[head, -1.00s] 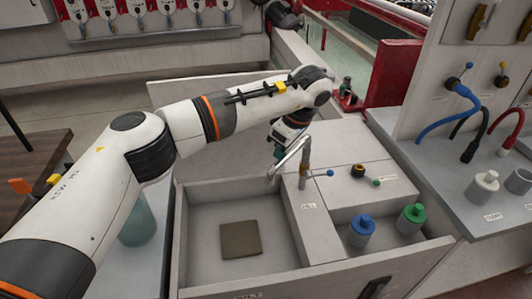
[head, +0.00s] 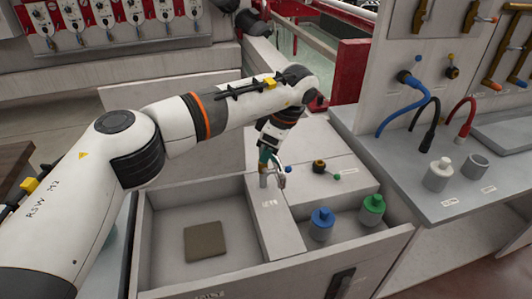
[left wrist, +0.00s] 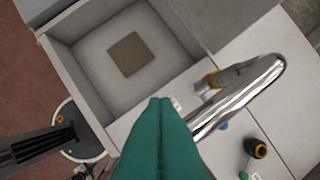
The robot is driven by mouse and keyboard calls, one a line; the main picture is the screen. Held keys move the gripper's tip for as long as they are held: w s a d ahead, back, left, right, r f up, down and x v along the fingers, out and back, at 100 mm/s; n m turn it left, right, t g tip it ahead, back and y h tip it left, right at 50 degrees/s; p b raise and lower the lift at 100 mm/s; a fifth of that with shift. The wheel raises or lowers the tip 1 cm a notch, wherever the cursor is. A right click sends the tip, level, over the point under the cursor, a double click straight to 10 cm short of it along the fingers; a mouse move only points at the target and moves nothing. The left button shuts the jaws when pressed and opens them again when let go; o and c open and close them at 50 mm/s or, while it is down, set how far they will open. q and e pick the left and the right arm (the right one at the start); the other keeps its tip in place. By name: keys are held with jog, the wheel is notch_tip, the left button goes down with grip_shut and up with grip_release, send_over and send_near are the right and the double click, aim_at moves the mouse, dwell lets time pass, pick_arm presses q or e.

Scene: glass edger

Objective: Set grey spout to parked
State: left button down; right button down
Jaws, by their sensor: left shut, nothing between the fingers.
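The grey spout (head: 281,180) is a shiny metal gooseneck on the ledge at the right of the basin (head: 165,229). Its bend now stands over the ledge, not over the basin. In the left wrist view the spout (left wrist: 240,93) shows large, with a brass collar at its foot. My left gripper (head: 266,158) has teal fingers, shut and empty, close beside the spout's upper part. In the left wrist view the fingertips (left wrist: 160,101) lie just left of the spout; I cannot tell whether they touch it. The spout's label is partly hidden. My right gripper is not in view.
A brown pad (head: 206,242) lies in the basin. A brass valve (head: 319,166) with a green-tipped lever stands right of the spout. Blue (head: 322,223) and green (head: 372,209) capped bottles stand in the right compartment. Coloured hoses (head: 402,108) hang farther right.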

pick_arm(q)
jog(key=shift+d, duration=0.15)
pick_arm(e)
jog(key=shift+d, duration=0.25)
pick_arm(q)
jog(key=shift+d, duration=0.1)
jog(key=shift+r, duration=0.1)
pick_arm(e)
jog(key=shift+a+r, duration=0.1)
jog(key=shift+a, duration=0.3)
